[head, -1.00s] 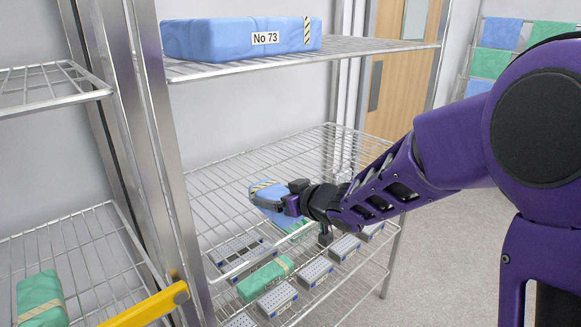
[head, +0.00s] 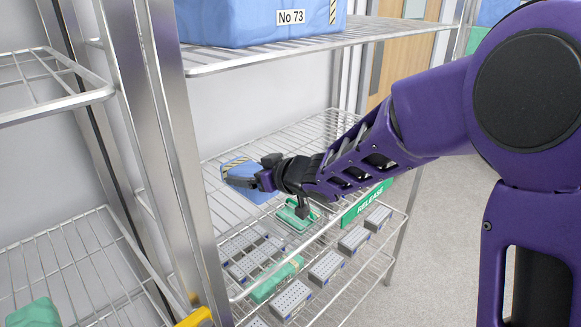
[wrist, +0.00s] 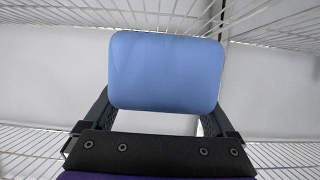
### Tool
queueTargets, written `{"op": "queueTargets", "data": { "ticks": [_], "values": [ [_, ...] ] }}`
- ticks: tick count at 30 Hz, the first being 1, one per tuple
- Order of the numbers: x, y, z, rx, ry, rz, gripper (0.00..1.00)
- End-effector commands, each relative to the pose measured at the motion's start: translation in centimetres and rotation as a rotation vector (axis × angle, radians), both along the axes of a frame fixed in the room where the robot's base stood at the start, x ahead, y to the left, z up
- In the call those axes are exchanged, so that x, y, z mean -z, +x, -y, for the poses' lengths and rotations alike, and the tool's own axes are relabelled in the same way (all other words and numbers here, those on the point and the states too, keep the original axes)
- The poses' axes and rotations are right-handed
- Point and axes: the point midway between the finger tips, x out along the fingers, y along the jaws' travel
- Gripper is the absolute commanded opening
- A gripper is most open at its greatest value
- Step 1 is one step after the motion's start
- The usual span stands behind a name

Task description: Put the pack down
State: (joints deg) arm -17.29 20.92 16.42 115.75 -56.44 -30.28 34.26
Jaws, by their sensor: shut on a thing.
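The blue pack (head: 246,172), with a striped tape band, is in my gripper (head: 258,178) at the middle wire shelf (head: 300,140) in the head view. In the wrist view the blue pack (wrist: 166,72) fills the space between the two dark fingers (wrist: 160,118), which press on its left and right sides. The pack looks tilted in the head view. I cannot tell whether its underside touches the shelf wires.
A large blue pack labelled No 73 (head: 262,20) sits on the shelf above. Below are a green pack (head: 277,278), several grey perforated boxes (head: 291,299) and a green RELEASE sign (head: 368,203). A metal post (head: 178,150) stands left. Wires behind the held pack are bare.

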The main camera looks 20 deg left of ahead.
Motion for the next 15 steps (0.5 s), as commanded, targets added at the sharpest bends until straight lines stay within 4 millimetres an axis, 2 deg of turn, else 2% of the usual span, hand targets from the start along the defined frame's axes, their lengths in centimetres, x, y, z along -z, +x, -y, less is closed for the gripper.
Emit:
{"op": "queueTargets", "data": {
  "ticks": [3,6,15],
  "values": [
    [2.6,-0.1,0.0,-0.002,-0.001,-0.005,0.16],
    [4.5,-0.1,-0.1,-0.002,-0.001,-0.004,0.16],
    [7.1,0.0,0.0,0.0,0.0,-0.002,0.16]
  ]
}}
